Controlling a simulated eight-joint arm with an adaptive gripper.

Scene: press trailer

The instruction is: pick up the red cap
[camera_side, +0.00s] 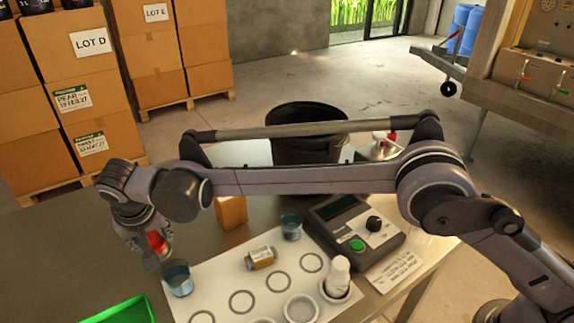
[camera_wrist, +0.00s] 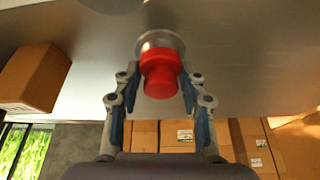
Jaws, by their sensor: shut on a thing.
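The red cap (camera_side: 157,241) is at my gripper (camera_side: 150,243), over the left part of the grey table in the side view. In the wrist view, the red cap (camera_wrist: 161,74) sits between the two fingers of my gripper (camera_wrist: 159,82), which is shut on it. A silvery round piece (camera_wrist: 160,40) shows right behind the cap. I cannot tell whether the cap touches the table.
A blue-tinted cup (camera_side: 178,279) stands just right of my gripper. A green tray (camera_side: 122,311) is at the front. A control box (camera_side: 352,226) and cardboard box (camera_side: 230,212) stand behind.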

